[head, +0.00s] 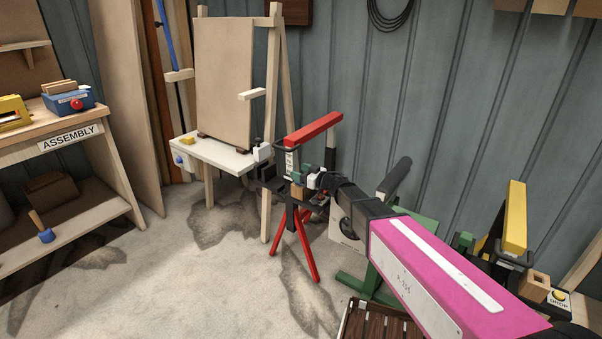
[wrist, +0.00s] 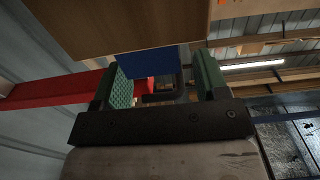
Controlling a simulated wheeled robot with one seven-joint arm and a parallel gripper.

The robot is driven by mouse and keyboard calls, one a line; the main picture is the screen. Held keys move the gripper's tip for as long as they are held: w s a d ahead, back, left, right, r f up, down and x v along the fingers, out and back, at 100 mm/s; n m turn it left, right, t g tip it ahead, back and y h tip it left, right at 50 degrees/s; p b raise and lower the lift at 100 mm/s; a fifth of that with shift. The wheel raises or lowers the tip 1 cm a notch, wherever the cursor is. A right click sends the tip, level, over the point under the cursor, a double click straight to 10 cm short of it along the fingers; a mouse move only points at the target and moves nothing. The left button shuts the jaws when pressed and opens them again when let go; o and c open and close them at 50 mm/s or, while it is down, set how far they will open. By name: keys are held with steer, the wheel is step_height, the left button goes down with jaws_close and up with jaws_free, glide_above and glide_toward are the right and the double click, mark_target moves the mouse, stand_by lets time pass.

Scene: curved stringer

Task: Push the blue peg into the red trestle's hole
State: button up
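The red trestle (head: 303,245) stands at the middle of the head view, with red legs and a red bar (head: 314,129) on top. A red beam also crosses the left of the wrist view (wrist: 60,90). My gripper (head: 300,178) is at the trestle's dark upper part. In the wrist view its two green-padded fingers (wrist: 163,85) stand wide apart. A blue piece (wrist: 147,63), apparently the blue peg, shows between and beyond them, below a tan wooden block (wrist: 120,22). A gap shows between the blue piece and the right finger. The hole is hidden.
A white table (head: 218,154) and an easel board (head: 222,85) stand behind the trestle. An assembly bench (head: 70,132) is at left. A yellow-topped stand (head: 514,215) and a green-legged stand (head: 362,285) are at right. The floor at front left is clear.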

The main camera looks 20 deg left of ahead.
steer(key=shift+d, duration=0.1)
steer(key=v, duration=0.7)
steer(key=shift+s+d, duration=0.1)
steer(key=shift+d, duration=0.05)
stand_by(0.3)
